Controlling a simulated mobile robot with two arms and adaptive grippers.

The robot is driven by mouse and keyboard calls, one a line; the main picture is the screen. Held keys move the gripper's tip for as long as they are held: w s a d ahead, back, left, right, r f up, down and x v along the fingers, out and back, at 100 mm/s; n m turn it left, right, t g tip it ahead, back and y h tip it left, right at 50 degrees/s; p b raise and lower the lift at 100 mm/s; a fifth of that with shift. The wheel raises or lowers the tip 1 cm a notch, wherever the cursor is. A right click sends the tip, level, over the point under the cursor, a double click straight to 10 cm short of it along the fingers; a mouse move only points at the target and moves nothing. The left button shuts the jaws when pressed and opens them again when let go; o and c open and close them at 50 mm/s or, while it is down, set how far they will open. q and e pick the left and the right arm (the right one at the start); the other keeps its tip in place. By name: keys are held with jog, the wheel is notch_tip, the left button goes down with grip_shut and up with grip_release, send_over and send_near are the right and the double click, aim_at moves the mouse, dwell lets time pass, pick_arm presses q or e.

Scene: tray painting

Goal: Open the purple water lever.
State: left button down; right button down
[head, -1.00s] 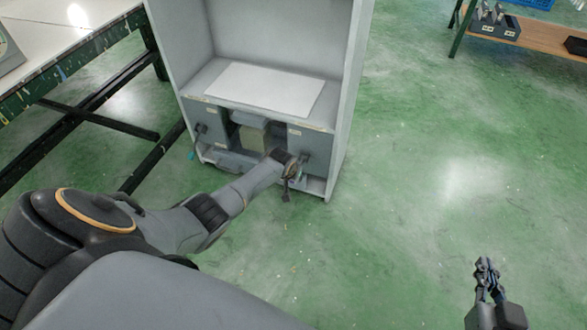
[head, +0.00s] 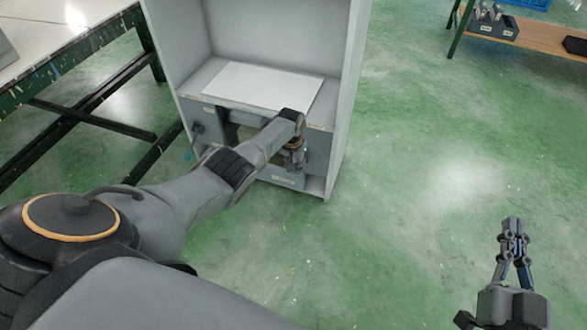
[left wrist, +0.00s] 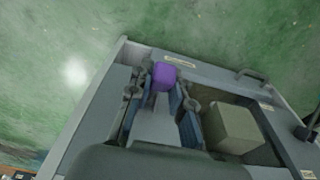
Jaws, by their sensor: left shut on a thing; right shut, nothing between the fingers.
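The purple lever end (left wrist: 164,76) shows in the left wrist view as a small purple block between the fingertips of my left gripper. My left gripper (head: 295,158) is shut on it at the right part of the grey cabinet's lower front. In the head view my left wrist and fingers hide the purple lever. My right gripper (head: 514,226) is shut and empty, over the green floor at the lower right, far from the cabinet.
The grey cabinet (head: 344,120) has a white board (head: 262,86) on its shelf. A cyan-tipped lever (head: 188,155) is at its left. A beige block (left wrist: 235,128) sits in the middle opening. A paint-stained table (head: 50,45) stands left.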

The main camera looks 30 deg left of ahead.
pick_arm(q)
jog(key=shift+r, duration=0.1)
dwell(0.3)
jog(key=c, duration=1.2)
grip_release()
jog(key=shift+w+r, duration=0.1)
notch_tip(320, 180, up, 12)
jog(key=s, duration=0.1)
jog(key=shift+s+d, duration=0.2)
jog(key=shift+f, duration=0.2)
